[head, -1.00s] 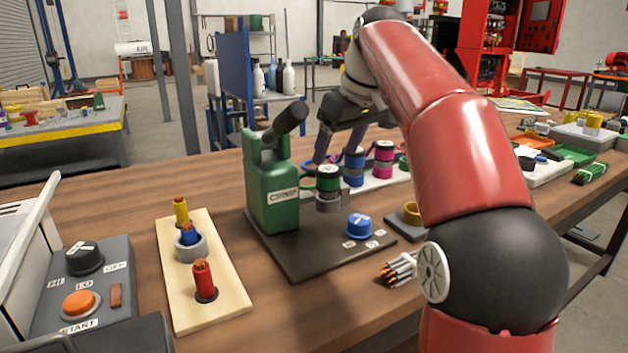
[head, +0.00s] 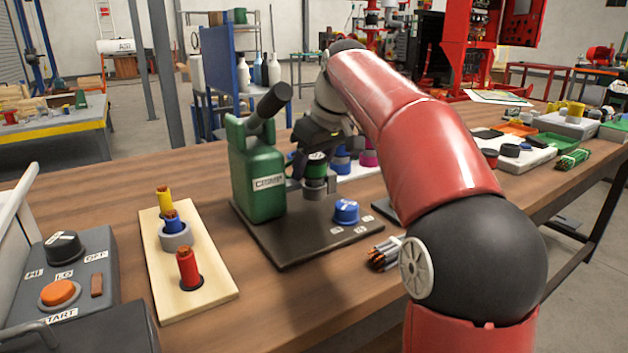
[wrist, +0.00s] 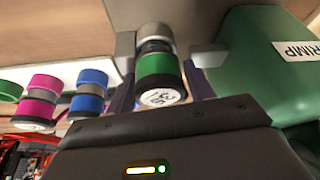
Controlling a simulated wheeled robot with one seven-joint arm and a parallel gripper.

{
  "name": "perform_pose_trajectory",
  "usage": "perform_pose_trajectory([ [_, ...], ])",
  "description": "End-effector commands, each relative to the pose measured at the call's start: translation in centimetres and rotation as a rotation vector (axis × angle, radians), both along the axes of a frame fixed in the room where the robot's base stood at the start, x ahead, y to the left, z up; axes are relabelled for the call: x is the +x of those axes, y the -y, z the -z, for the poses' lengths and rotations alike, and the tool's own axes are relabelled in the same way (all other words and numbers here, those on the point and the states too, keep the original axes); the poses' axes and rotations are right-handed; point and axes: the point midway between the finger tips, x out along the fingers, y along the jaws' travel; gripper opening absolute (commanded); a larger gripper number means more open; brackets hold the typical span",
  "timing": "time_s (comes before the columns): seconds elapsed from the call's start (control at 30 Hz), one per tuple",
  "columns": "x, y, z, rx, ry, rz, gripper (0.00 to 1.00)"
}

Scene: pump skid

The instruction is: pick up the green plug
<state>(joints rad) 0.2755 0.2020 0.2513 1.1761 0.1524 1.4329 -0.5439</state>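The green plug (head: 316,171) stands upright in a grey holder on the dark base of the green crimp machine. In the wrist view the green plug (wrist: 160,66) has a black end with a white label and sits between my fingers. My gripper (head: 314,180) reaches down over it from above. The head view partly hides the plug behind my gripper.
The green crimp machine (head: 258,180) stands close to my right finger in the wrist view. A blue knob (head: 346,211) sits on the same base. Pink (wrist: 40,98) and blue plugs (wrist: 88,92) stand beyond. A wire bundle (head: 385,254) lies on the table.

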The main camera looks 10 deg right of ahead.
Motion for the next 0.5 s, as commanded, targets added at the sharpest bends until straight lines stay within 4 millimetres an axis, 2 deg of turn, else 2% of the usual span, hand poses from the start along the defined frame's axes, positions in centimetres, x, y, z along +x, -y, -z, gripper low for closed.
perform_pose_trajectory([
  [0.03, 0.0, 0.01, -0.01, 0.0, 0.0, 0.0, 0.46],
  [0.3, 0.0, 0.01, -0.04, 0.0, 0.001, 0.0, 0.11],
  [0.5, 0.0, 0.02, -0.13, 0.0, 0.001, 0.0, 0.11],
])
